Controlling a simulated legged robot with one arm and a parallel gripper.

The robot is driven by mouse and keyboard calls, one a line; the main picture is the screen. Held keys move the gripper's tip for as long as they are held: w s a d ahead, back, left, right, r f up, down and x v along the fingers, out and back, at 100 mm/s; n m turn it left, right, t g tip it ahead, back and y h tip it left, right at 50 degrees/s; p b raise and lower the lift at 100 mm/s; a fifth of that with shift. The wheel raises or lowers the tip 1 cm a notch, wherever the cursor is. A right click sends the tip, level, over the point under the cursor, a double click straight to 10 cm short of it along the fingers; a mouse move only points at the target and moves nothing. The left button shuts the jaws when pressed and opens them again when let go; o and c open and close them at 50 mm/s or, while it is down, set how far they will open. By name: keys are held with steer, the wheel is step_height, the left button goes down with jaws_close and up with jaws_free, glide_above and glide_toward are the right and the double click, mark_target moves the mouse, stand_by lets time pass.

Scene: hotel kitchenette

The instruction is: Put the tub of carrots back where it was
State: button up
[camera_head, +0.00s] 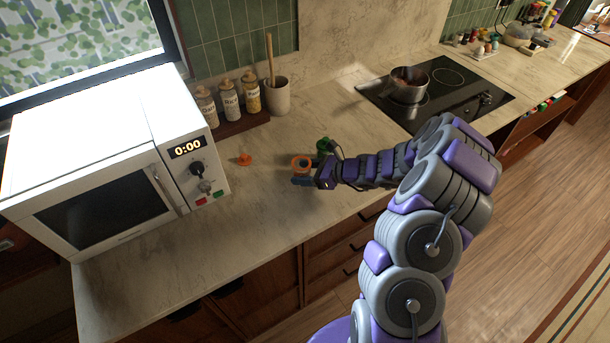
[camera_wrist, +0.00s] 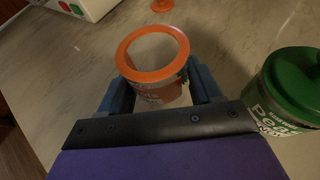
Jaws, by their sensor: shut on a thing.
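The tub of carrots (camera_wrist: 165,93) has an orange rim and no lid on it. In the head view the tub (camera_head: 301,163) is at the counter's middle, in front of the spice jars. My gripper (camera_wrist: 161,88) is shut on it, one blue-grey finger on each side; in the head view my gripper (camera_head: 304,178) reaches in from the right. The inside of the tub looks pale, and I cannot make out its contents. I cannot tell whether its base touches the counter. An orange lid (camera_head: 245,158) with a knob lies on the counter to the left.
A green-lidded tub (camera_wrist: 288,98) stands close on the right; it also shows in the head view (camera_head: 324,147). A white microwave (camera_head: 110,150) stands at the left. Labelled jars (camera_head: 229,100) line the back. A pot (camera_head: 408,86) sits on the hob (camera_head: 455,105). The front counter is clear.

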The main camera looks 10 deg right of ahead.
steer(key=shift+a+f, duration=0.2)
steer(key=shift+f, duration=0.25)
steer(key=shift+a+r, duration=0.15)
steer(key=o, duration=1.1)
steer(key=shift+d, duration=0.4)
steer(key=shift+a, duration=0.15)
